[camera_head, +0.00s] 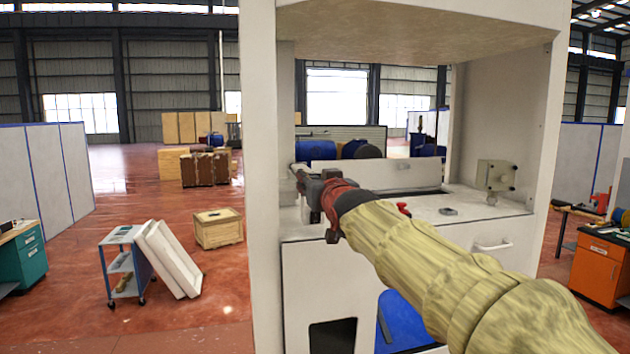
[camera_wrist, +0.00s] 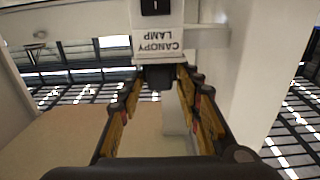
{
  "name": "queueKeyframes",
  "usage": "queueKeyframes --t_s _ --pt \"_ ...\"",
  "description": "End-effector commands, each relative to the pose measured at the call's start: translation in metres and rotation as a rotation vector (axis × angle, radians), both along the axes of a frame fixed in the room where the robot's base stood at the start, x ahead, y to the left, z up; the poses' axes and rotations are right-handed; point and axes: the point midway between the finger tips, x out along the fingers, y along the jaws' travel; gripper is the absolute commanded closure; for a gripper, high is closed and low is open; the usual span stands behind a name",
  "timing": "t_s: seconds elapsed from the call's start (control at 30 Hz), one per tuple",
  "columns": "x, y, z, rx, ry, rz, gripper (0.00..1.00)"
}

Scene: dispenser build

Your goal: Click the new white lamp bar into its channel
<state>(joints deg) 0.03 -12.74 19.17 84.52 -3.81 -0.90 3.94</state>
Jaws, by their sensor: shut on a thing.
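My gripper (camera_head: 303,190) reaches into the white booth beside the inner side of its left post. In the wrist view, my gripper's yellow-padded fingers (camera_wrist: 160,88) close around a small dark piece (camera_wrist: 156,76). That piece sits at the edge of a white box (camera_wrist: 160,40), which has a black switch on it and the words CANOPY LAMP upside down. A pale strip (camera_wrist: 175,118) shows between the fingers beyond them; I cannot tell whether it is the lamp bar. I cannot make out the lamp bar or its channel for certain in either view.
A counter (camera_head: 450,207) with a grey box (camera_head: 496,175) lies below. A blue trolley (camera_head: 122,262) and leaning white panels (camera_head: 170,258) stand on the floor at left.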

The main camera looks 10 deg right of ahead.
Motion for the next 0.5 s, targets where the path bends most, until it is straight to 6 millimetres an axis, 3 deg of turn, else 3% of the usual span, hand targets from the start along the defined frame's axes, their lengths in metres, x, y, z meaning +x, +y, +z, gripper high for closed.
queueKeyframes --t_s 0.4,0.5 --pt "0.0001 -0.0002 0.0019 0.001 -0.004 0.0 0.45" --pt "0.0001 -0.0002 0.0014 0.0 -0.003 0.0 0.45"
